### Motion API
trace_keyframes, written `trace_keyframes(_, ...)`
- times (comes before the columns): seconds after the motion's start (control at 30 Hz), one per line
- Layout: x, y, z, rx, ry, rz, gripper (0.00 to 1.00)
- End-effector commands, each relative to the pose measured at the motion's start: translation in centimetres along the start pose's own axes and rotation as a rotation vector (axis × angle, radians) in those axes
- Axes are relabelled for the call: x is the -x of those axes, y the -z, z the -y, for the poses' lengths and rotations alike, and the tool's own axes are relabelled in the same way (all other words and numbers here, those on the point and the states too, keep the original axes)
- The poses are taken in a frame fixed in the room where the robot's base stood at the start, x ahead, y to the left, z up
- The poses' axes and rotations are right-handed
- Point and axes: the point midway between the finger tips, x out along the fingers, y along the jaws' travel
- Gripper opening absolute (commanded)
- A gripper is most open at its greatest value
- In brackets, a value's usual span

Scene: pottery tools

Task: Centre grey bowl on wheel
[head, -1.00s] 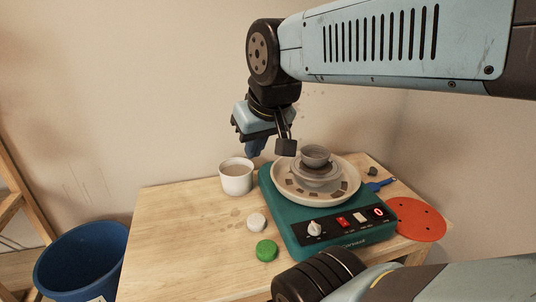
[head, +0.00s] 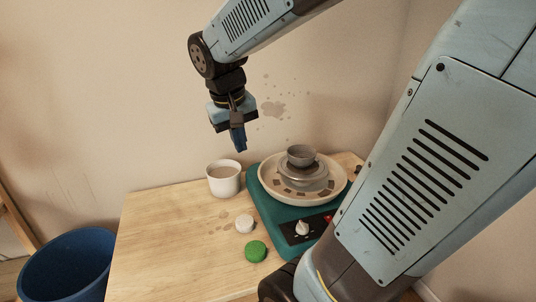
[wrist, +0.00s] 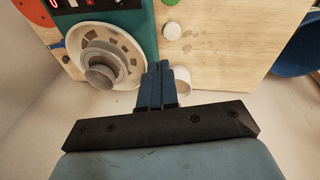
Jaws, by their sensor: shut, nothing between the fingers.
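The small grey bowl (head: 301,155) sits upright on the raised wheel head (head: 303,172), inside the pale splash pan (head: 268,180) of the teal pottery wheel (head: 258,208). In the wrist view the bowl (wrist: 100,76) shows near the middle of the round wheel head; I cannot tell exactly how far off centre it is. My gripper (head: 240,148) is shut and empty, pointing down. It hangs in the air to the left of the bowl, above and behind the white cup. In the wrist view its blue fingers (wrist: 160,68) are together, right of the pan and apart from the bowl.
A white cup (head: 223,182) of brownish liquid stands left of the wheel. A white lid (head: 244,223) and a green lid (head: 256,251) lie on the wooden table (head: 165,235). A blue bin (head: 68,268) stands at left. The table's left part is clear. My arm hides the wheel's right front.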

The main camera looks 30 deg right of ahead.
Motion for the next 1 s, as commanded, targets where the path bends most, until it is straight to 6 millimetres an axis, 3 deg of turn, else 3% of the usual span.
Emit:
trace_keyframes(0.5,-7.6,8.6,-3.9,-0.074,-0.381,0.281,0.0)
trace_keyframes(1.0,-16.3,16.4,-6.3,-0.094,-0.84,0.398,0.0)
